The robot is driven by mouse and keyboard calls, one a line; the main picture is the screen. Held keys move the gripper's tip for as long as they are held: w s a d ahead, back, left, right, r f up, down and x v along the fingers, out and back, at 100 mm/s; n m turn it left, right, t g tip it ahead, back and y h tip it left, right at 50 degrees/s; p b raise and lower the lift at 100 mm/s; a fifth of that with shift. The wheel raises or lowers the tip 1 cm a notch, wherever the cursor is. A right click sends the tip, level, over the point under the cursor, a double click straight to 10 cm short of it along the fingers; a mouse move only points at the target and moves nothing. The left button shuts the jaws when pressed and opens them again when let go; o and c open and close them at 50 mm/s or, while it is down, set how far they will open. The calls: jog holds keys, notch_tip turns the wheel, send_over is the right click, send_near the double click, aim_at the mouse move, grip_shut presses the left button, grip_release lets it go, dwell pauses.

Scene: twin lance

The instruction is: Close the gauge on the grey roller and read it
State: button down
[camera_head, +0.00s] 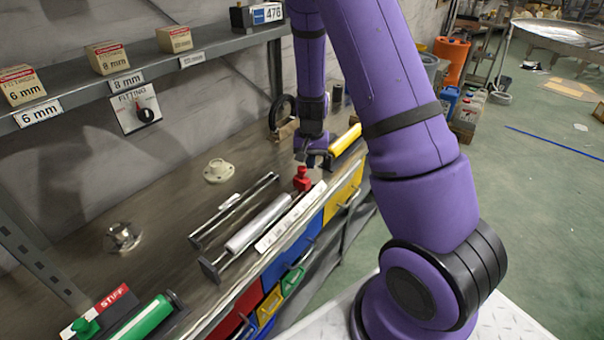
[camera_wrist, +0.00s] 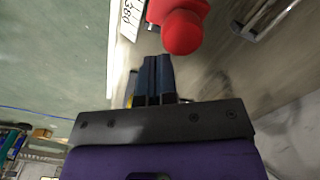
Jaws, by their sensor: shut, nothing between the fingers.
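The grey roller (camera_head: 258,224) lies lengthwise on the bench in a gauge with a dark end block (camera_head: 210,268) at its near end. A white scale strip (camera_head: 290,217) runs along its right side. The gauge's red knob (camera_head: 302,179) stands at the far end, and whether it touches the roller cannot be told. My gripper (camera_head: 311,160) is just beyond the red knob. In the wrist view, its blue-grey fingers (camera_wrist: 153,62) are shut together and empty, pointing near the red knob (camera_wrist: 182,32), apparently with a gap. The scale reading is too small to make out.
A dark rail (camera_head: 235,210) lies left of the roller. A yellow roller (camera_head: 346,139) lies beyond my gripper. A green roller (camera_head: 143,318) lies at the near end. A shelf (camera_head: 70,95) overhangs the back.

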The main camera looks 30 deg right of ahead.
aim_at(299, 171)
jog(key=shift+a, duration=0.15)
jog(key=shift+s+a, duration=0.25)
jog(key=shift+a, duration=0.4)
jog(key=shift+s+a, duration=0.25)
jog(key=shift+a, duration=0.55)
jog(key=shift+s+a, duration=0.25)
jog(key=shift+a, duration=0.35)
jog(key=shift+s+a, duration=0.25)
jog(key=shift+a, duration=0.45)
jog(key=shift+s+a, duration=0.3)
jog(key=shift+a, duration=0.35)
jog(key=shift+s+a, duration=0.25)
jog(key=shift+a, duration=0.55)
jog(key=shift+s+a, duration=0.25)
jog(key=shift+a, duration=0.35)
jog(key=shift+s+a, duration=0.2)
jog(key=shift+a, duration=0.4)
